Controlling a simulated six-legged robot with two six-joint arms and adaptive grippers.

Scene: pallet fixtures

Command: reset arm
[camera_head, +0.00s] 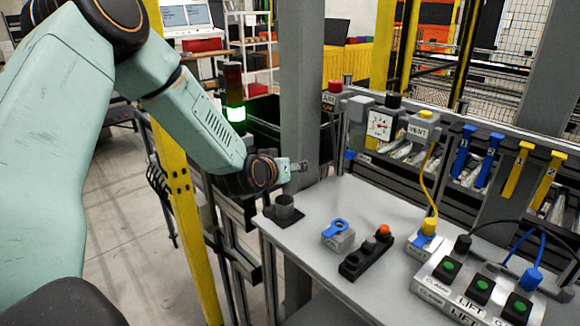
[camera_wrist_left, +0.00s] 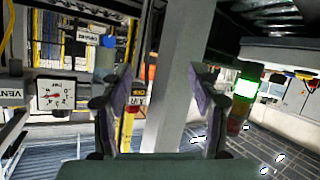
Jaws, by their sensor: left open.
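My left arm comes in from the left in the head view. Its left gripper (camera_head: 297,167) is above the back left corner of the grey table (camera_head: 322,203), in front of a grey post (camera_head: 302,90). In the left wrist view the two fingers of the left gripper (camera_wrist_left: 160,85) stand wide apart with nothing between them. The grey post (camera_wrist_left: 182,90) shows behind the gap. My right gripper is in neither view.
A dark cup-like holder (camera_head: 284,206), a blue-ringed block (camera_head: 338,234), a black block with an orange knob (camera_head: 366,254) and a green-button panel (camera_head: 480,288) stand on the table. A gauge (camera_head: 380,124) and VENT box (camera_head: 420,128) are behind. A yellow post (camera_head: 182,200) rises left.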

